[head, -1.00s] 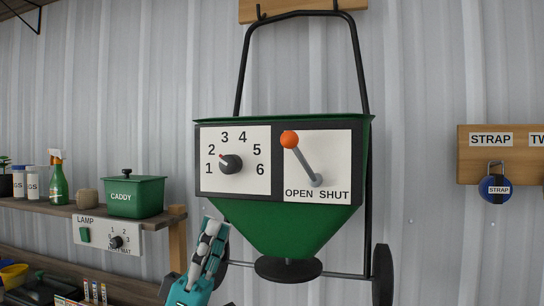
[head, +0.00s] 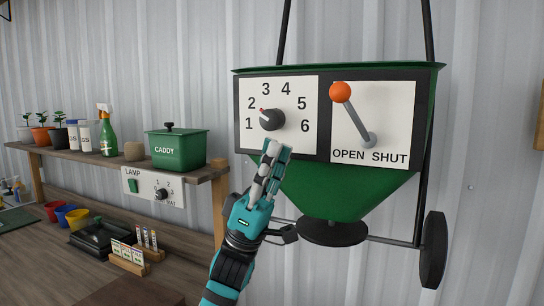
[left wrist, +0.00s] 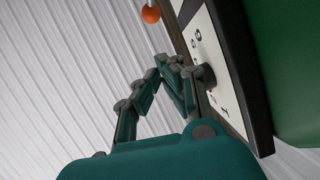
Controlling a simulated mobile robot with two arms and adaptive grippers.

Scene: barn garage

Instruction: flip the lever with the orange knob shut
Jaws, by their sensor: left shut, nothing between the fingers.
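The lever has an orange knob (head: 340,92) and a grey shaft (head: 355,118) rising from a pivot on a white plate (head: 398,112) marked OPEN at left and SHUT at right. The shaft leans up and left, toward the OPEN side. The plate is on the green spreader (head: 335,190) hanging on the wall. My left gripper (head: 270,160) is shut and empty, in front of the spreader just below the numbered dial, left of and below the lever. In the left wrist view, the orange knob (left wrist: 151,14) shows beyond the gripper fingers (left wrist: 167,75). My right gripper is out of view.
A black dial (head: 272,119) numbered 1 to 6 is just above my left fingertips. At left, a shelf (head: 75,152) holds a green caddy (head: 178,150), bottles and pots. A lamp panel (head: 150,186) hangs below it.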

